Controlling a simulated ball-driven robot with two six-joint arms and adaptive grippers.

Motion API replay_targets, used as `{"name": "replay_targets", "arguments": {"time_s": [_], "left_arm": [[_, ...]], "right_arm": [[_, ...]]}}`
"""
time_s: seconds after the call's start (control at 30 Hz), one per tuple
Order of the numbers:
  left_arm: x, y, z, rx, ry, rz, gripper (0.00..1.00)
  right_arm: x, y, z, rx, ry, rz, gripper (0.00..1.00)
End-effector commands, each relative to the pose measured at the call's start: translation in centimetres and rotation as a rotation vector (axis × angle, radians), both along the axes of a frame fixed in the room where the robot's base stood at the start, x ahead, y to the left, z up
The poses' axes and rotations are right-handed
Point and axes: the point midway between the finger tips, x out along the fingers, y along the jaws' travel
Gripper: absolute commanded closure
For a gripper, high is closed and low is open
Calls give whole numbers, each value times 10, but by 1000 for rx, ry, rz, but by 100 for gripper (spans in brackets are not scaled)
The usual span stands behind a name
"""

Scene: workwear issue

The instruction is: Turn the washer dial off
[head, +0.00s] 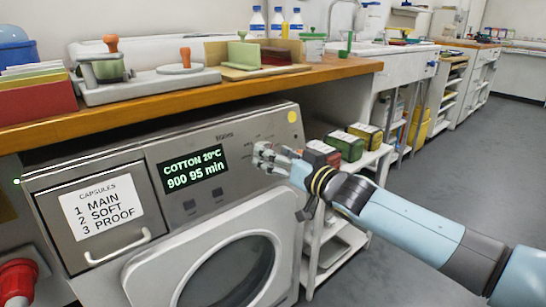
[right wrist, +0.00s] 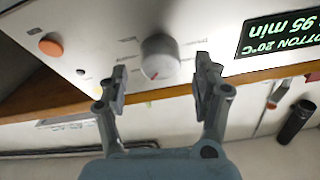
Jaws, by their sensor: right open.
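The washer (head: 75,180) stands under the wooden counter, with a lit display (head: 195,168) reading "COTTON 20°C 900 95 min". In the right wrist view the washer dial (right wrist: 159,55) is a round grey knob with a small red mark on its rim, towards the bottom of the picture. My right gripper (head: 270,158) is at the control panel and hides the dial in the head view. In the right wrist view my right gripper (right wrist: 161,76) is open, its fingers on either side of the dial, and I see no contact. My left gripper is not in view.
An orange round button (right wrist: 51,46) sits on the panel beyond the dial. The capsule drawer (head: 100,215) and round door (head: 235,265) are shut. A white shelf cart (head: 320,235) with boxes stands close to the right. The floor (head: 440,150) further right is clear.

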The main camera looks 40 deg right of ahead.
Motion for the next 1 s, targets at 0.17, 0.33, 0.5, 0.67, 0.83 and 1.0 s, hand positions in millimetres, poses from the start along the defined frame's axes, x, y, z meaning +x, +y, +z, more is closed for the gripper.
{"name": "replay_targets", "arguments": {"time_s": [0.17, 0.33, 0.5, 0.67, 0.83, 1.0], "left_arm": [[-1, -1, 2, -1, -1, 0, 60], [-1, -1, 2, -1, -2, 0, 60], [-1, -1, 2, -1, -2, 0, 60], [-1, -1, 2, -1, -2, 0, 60], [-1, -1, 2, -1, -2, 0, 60], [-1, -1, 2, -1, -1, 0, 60]], "right_arm": [[7, 1, 0, 0, 2, 2, 34], [9, 1, -1, 1, 4, 3, 34], [9, 2, -1, 1, 4, 3, 34], [9, 1, -1, 1, 4, 3, 51], [9, 1, -1, 1, 4, 3, 73], [9, 1, -1, 0, 4, 3, 89]]}}
